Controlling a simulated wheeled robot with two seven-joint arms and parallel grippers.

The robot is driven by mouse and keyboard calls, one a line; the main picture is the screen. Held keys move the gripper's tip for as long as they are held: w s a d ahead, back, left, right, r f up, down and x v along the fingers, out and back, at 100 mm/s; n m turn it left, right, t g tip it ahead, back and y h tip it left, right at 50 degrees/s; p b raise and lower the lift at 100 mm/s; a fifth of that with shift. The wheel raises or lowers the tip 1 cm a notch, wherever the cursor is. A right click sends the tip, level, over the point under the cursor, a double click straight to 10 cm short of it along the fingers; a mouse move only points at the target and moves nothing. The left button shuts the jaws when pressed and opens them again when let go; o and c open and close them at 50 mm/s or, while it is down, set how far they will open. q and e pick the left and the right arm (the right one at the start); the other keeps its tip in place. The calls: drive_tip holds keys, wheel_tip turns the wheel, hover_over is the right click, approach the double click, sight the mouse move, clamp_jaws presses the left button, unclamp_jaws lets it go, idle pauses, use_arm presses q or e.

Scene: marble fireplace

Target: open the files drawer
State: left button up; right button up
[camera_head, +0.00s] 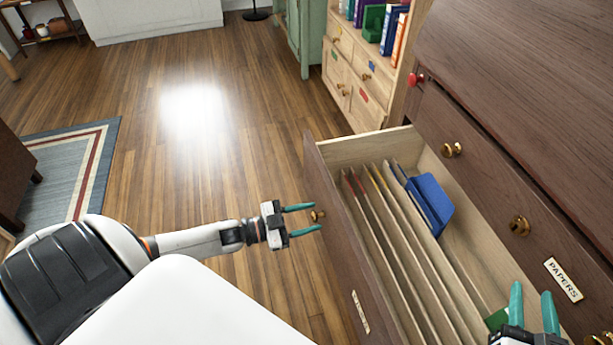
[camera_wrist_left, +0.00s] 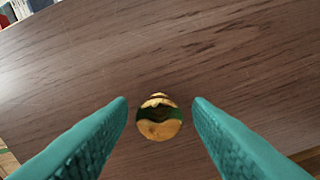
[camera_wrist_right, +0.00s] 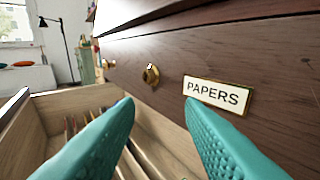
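A dark wood drawer (camera_head: 340,235) stands pulled out from the cabinet, with dividers (camera_head: 400,235) and a blue folder (camera_head: 430,200) inside. A label on its front (camera_head: 360,312) is too oblique to read. My left gripper (camera_head: 318,218) is open, its fingertips by the drawer's brass knob (camera_head: 319,215). In the left wrist view the knob (camera_wrist_left: 159,117) sits centred between the spread fingers, with gaps on both sides. My right gripper (camera_head: 533,290) is open and empty above the drawer's near end, close to the cabinet face. In the right wrist view a PAPERS label (camera_wrist_right: 217,94) is ahead.
The closed PAPERS drawer (camera_head: 540,245) with brass knobs is above the open one. A pale bookcase (camera_head: 365,65) and a green cabinet (camera_head: 305,35) stand beyond. The wooden floor (camera_head: 200,140) left of the drawer is clear up to a rug (camera_head: 75,170).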

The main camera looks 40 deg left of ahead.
use_arm(q)
drive_tip(key=shift+o, duration=0.2)
drive_tip(key=shift+s+a, duration=0.15)
drive_tip(key=p+v, duration=0.2)
drive_tip(key=v, duration=0.9)
drive_tip(key=shift+s+a, duration=0.2)
drive_tip(key=shift+s, duration=0.05)
use_arm(e)
drive_tip(key=s+d+f+g+h, duration=0.2)
drive_tip(key=s+f+g, duration=0.3)
drive_tip(key=f, duration=0.3)
drive_tip(key=shift+d+g, duration=0.3)
drive_tip(key=shift+g, duration=0.5)
